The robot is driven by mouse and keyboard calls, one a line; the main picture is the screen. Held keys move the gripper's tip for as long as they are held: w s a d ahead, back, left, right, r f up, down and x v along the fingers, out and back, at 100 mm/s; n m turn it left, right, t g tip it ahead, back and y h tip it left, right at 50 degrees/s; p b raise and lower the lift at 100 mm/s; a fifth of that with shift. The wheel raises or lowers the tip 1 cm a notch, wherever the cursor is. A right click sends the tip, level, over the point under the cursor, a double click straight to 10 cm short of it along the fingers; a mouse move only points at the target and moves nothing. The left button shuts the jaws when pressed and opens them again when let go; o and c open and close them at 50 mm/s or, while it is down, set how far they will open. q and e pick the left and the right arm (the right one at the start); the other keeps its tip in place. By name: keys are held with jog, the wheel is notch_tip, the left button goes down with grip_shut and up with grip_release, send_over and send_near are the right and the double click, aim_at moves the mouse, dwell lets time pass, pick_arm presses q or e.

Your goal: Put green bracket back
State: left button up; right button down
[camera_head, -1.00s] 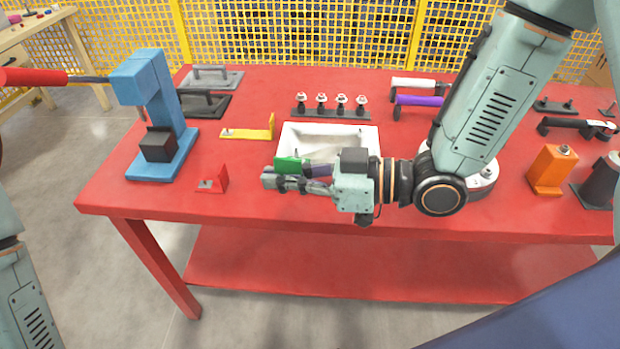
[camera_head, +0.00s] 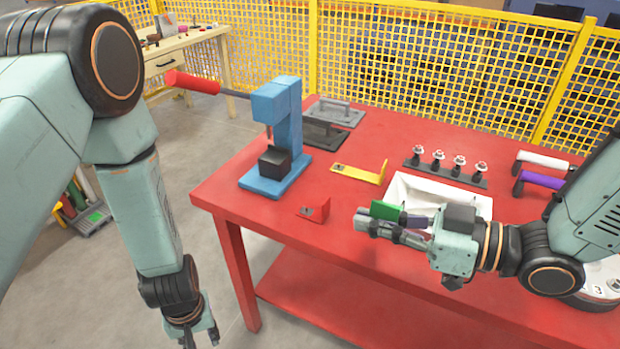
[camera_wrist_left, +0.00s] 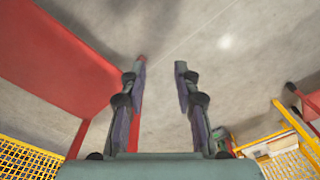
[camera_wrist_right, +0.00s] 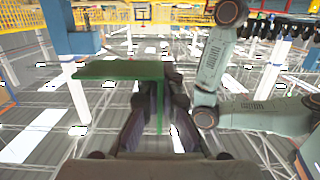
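The green bracket (camera_head: 386,211) is between the fingers of my right gripper (camera_head: 364,226), above the front of the red table. In the right wrist view its flat green plate (camera_wrist_right: 112,69) lies across the fingertips, with a flange running down between the fingers. The right gripper (camera_wrist_right: 165,82) is shut on it. My left gripper (camera_head: 197,338) hangs low at the left, off the table, partly cut by the frame edge. In the left wrist view its fingers (camera_wrist_left: 160,68) are apart, with bare floor between them.
On the table (camera_head: 235,198) stand a blue press (camera_head: 287,125), a red bracket (camera_head: 316,210), a yellow bracket (camera_head: 360,172) and a white tray (camera_head: 398,184) just behind the right gripper. A dark rack (camera_head: 445,173) holds several fittings. Yellow mesh fencing (camera_head: 420,60) stands behind.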

pick_arm(q)
jog(key=w+d+r+n+g+h, duration=0.2)
jog(key=w+d+r+n+h, duration=0.25)
jog(key=w+d, duration=0.2)
jog(key=n+g+h, duration=0.4)
jog(key=g+h, duration=0.1)
jog(key=h, duration=0.8)
send_near(389, 206)
jog(key=x, duration=1)
jog(key=shift+w+d+f, duration=0.1)
jog(key=shift+w+f, duration=0.05)
jog(key=shift+f, duration=0.05)
jog(key=shift+c, duration=0.2)
